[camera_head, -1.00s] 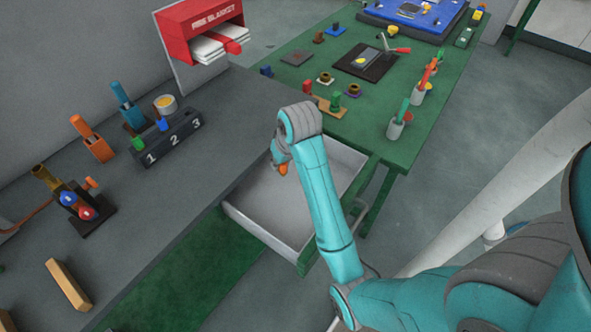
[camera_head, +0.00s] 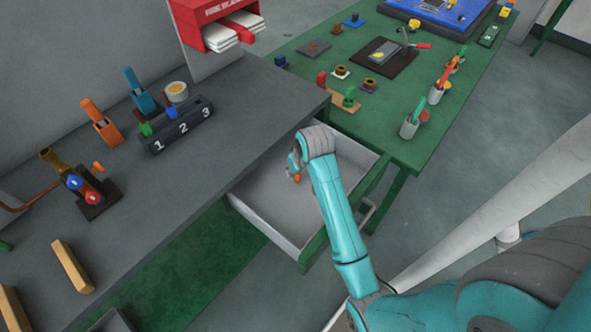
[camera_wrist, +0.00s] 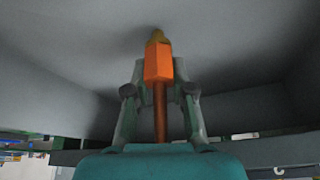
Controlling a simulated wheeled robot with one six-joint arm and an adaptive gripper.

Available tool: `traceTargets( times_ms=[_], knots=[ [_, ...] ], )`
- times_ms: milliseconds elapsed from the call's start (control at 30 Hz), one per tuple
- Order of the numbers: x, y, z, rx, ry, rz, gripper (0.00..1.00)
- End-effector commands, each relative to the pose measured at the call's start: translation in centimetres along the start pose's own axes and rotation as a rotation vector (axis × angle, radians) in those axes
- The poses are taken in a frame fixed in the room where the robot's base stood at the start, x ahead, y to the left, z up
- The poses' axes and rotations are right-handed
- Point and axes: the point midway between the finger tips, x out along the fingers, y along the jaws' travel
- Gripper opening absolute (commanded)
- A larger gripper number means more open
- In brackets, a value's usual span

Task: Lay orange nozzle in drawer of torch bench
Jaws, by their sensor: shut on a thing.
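The orange nozzle (camera_wrist: 158,62) is in my gripper in the wrist view. It has an orange block body, a brass-coloured tip and a copper stem running back between the fingers. My gripper (camera_wrist: 160,88) is shut on it. In the head view my gripper (camera_head: 295,172) is over the open drawer (camera_head: 258,215), with a bit of orange showing at its end. The drawer is light grey inside and looks empty where I can see it. My arm hides part of its right side. In the wrist view the nozzle tip is close to a grey surface; I cannot tell if they touch.
The dark grey bench (camera_head: 225,140) lies left of the drawer, with a numbered block (camera_head: 178,128) and a torch stand (camera_head: 92,195). A green table (camera_head: 440,120) with cups and small parts stands behind and right. A red fire blanket box (camera_head: 205,25) hangs above.

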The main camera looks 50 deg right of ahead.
Motion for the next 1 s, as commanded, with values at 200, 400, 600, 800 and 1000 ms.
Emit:
traceTargets(
  times_ms=[200, 400, 600, 800, 1000],
  knots=[
    [0.3, 0.0, 0.1, 0.0, 0.001, 0.0, 0.0],
    [0.6, 0.0, 0.2, 0.0, 0.001, 0.0, 0.26],
    [0.5, 0.0, 0.2, 0.0, 0.001, 0.0, 0.49],
    [0.5, 0.0, 0.1, 0.0, 0.001, 0.0, 0.49],
    [-0.7, -0.2, -1.3, -0.002, 0.005, 0.0, 0.49]
  ],
)
